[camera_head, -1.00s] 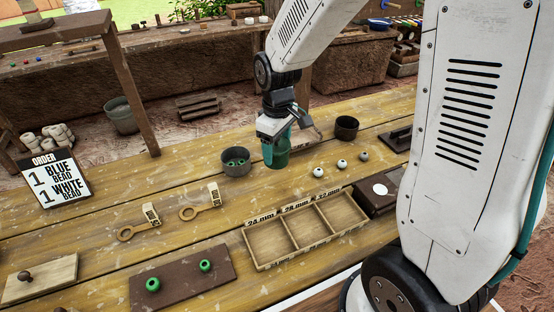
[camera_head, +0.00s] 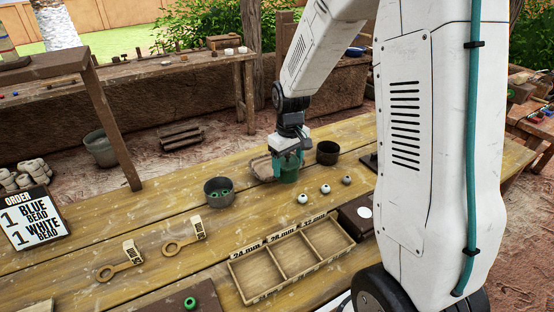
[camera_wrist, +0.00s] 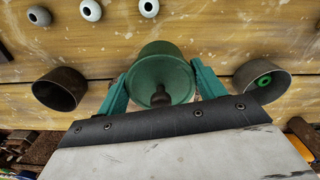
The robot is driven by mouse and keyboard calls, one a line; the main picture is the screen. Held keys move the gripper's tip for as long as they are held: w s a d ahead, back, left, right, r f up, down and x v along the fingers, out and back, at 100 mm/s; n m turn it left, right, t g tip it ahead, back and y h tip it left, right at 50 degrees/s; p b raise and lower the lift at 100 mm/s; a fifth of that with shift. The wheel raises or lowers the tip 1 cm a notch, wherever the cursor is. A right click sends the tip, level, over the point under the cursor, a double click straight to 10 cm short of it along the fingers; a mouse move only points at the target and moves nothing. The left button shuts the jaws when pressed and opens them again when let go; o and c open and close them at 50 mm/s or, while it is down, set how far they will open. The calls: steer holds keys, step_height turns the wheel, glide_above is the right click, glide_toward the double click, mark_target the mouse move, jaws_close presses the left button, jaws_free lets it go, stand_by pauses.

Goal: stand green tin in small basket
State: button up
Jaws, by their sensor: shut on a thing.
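The green tin (camera_head: 289,174) is held upright between my gripper's fingers, at or just above the table; I cannot tell whether its base touches. In the wrist view the tin (camera_wrist: 160,66) sits between the two teal fingers, with a brown knob at its near end. My gripper (camera_head: 287,160) is shut on the tin and points down; it also shows in the wrist view (camera_wrist: 161,88). A tan, rounded object, perhaps the small basket (camera_head: 260,166), shows just left of and behind the tin, partly hidden. Whether the tin is beside or inside it is unclear.
A three-part wooden tray (camera_head: 292,259) is nearer. An order sign (camera_head: 33,218) stands at far left.

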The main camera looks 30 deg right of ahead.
steer(key=w, duration=0.3)
steer(key=w+d, duration=0.1)
steer(key=w, duration=0.2)
steer(key=w+f, duration=0.1)
steer(key=w, duration=0.2)
steer(key=shift+w+d, duration=0.1)
steer(key=shift+d, duration=0.15)
steer(key=shift+f, duration=1.65)
steer(key=shift+f, duration=0.15)
steer(key=o, duration=1)
steer(key=shift+o, duration=0.3)
